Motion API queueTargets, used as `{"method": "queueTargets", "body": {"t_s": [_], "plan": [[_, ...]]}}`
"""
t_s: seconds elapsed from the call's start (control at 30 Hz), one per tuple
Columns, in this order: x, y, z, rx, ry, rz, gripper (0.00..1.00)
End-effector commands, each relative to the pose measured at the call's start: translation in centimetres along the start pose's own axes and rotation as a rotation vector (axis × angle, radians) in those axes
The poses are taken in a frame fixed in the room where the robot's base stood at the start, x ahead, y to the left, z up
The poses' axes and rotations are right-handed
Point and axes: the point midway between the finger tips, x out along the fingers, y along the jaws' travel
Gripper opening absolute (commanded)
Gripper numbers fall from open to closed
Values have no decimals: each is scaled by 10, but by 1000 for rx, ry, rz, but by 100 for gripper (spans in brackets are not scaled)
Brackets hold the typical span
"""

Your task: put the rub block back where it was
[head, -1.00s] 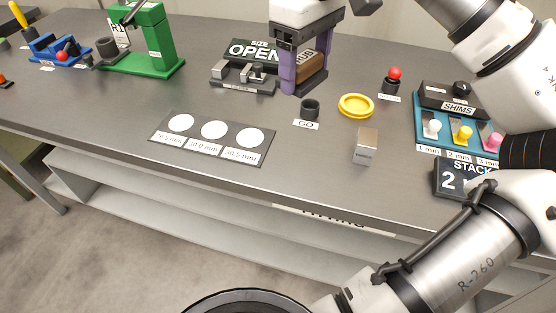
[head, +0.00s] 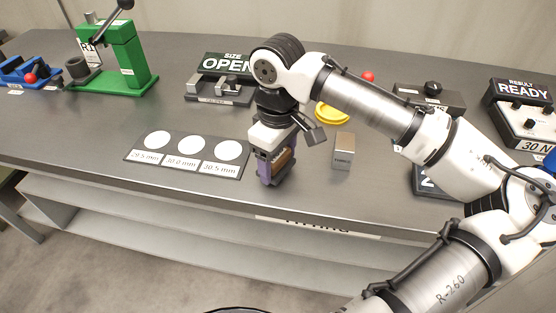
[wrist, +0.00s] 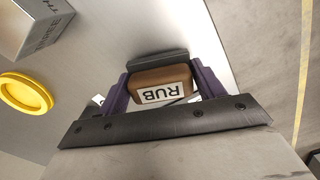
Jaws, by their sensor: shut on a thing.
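The rub block (head: 285,161) is brown, with a white RUB label that shows in the wrist view (wrist: 163,94). My gripper (head: 276,168) points down over the front part of the bench, between the white-disc plate and the small metal block. Its purple fingers are shut on the rub block, one on each side of it in the wrist view (wrist: 162,86). The fingers hide part of the block in the head view. I cannot tell whether the block touches the bench top or is just above it.
A small metal block (head: 343,152) stands close on the right, with a yellow ring (head: 332,114) behind it. The white-disc plate (head: 187,153) lies to the left. The OPEN size gauge (head: 222,88) is behind. My arm covers part of the shims rack (head: 440,97).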

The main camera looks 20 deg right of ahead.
Motion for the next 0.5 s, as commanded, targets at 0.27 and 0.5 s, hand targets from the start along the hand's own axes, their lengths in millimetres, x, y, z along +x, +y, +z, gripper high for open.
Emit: {"method": "queueTargets", "body": {"t_s": [0.27, 0.5], "plan": [[11, 0, 0, -1, 1, 0, 46], [14, 0, 0, -1, 1, 0, 69]]}}
